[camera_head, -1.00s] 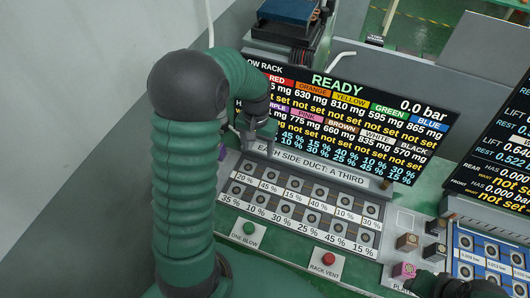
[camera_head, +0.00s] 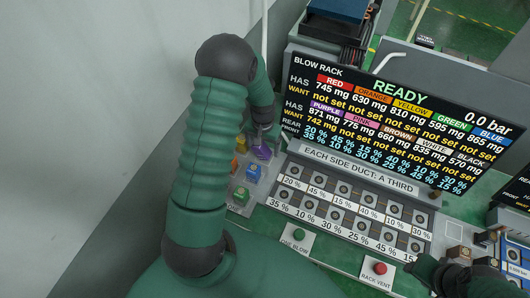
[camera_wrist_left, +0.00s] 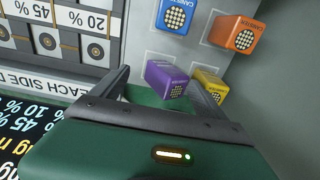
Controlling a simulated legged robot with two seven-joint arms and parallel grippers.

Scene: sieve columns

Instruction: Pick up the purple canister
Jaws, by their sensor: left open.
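The purple canister (camera_head: 262,153) stands in the group of coloured canisters left of the blow rack, just below my left gripper (camera_head: 264,132). In the left wrist view the purple canister (camera_wrist_left: 165,78) shows its dotted end and lies between the two fingers of my left gripper (camera_wrist_left: 160,88). The fingers are open, with one on each side. I cannot tell how far below the fingertips it is. My right arm's dark end (camera_head: 455,275) shows at the lower right, and its fingers cannot be made out.
The yellow canister (camera_wrist_left: 210,86) is close beside the purple one, near one finger. The blue canister (camera_wrist_left: 175,16) and orange canister (camera_wrist_left: 236,35) stand a little further off. A green canister (camera_head: 240,196) is nearer me. The rack's duct panel (camera_head: 345,220) lies to the right.

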